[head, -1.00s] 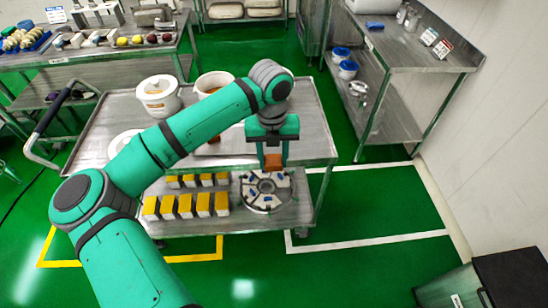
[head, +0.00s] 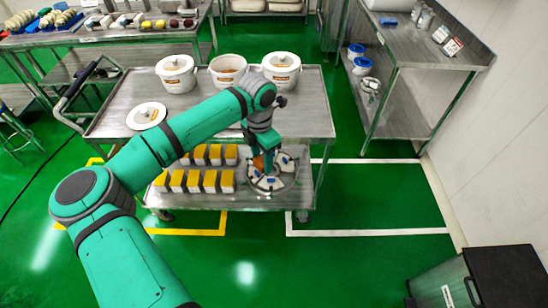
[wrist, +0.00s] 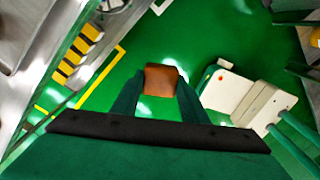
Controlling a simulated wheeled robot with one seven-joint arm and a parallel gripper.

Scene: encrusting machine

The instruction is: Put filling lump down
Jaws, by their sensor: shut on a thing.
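My gripper (head: 263,153) is shut on a brown filling lump (head: 258,163), just in front of the cart's top edge. In the wrist view the lump (wrist: 161,80) is between the fingertips of my gripper (wrist: 160,88), with green floor behind it. In the head view the lump lies across a round disc (head: 283,180) with blue-marked segments on the cart's lower shelf. I cannot tell its height above the disc. White pots (head: 177,76) stand on the steel cart (head: 125,95); one pot (head: 228,69) is open and shows brown contents.
Yellow-topped blocks (head: 194,181) stand in rows left of the disc. A white lid (head: 146,116) lies on the cart top. A steel table (head: 420,62) stands at right, and a dark bin (head: 480,280) at lower right. The floor before the cart is clear.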

